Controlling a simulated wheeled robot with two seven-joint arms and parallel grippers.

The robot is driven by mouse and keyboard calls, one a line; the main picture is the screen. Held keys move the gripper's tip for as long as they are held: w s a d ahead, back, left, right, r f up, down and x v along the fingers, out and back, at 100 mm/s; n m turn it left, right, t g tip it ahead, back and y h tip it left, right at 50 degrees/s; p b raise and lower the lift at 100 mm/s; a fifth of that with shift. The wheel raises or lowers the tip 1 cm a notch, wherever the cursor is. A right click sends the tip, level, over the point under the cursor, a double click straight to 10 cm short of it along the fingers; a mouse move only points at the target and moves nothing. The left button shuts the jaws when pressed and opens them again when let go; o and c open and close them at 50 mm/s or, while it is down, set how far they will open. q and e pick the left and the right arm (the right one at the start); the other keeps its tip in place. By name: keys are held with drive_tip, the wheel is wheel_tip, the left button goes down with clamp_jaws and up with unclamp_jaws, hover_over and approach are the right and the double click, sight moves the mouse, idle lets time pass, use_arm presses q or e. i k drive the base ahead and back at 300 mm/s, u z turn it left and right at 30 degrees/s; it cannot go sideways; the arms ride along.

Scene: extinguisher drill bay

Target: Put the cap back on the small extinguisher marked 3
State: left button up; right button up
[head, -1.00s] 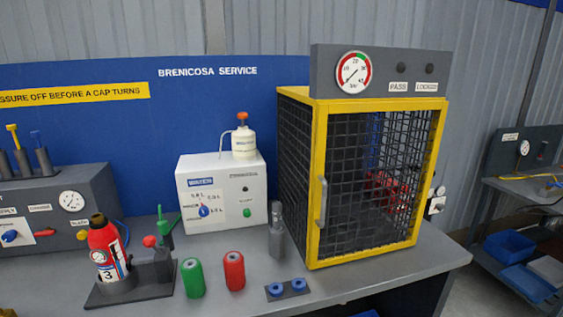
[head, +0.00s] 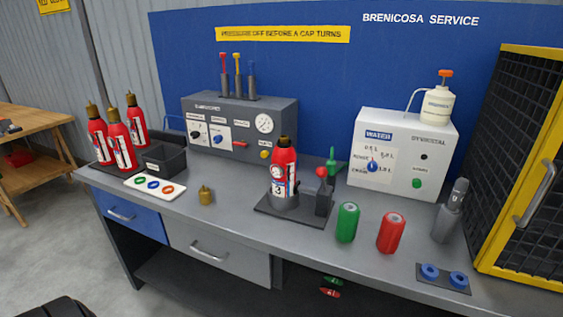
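The small red extinguisher marked 3 (head: 283,170) stands upright in a dark holder (head: 268,207) on the bench. Its top shows a short dark neck without the tall brass cap seen on the other extinguishers. A brass cap (head: 206,196) stands by itself on the bench, left of the holder and near the front edge. Neither of my grippers shows in the head view.
Several capped red extinguishers (head: 121,147) stand at the left end by a black bin (head: 164,159) and a white tray of coloured rings (head: 155,187). Green (head: 347,223) and red (head: 391,233) cylinders stand right of the holder. A yellow-framed cage (head: 524,170) is at the far right.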

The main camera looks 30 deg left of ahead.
sight(283, 168)
drive_tip(key=u, duration=1.05)
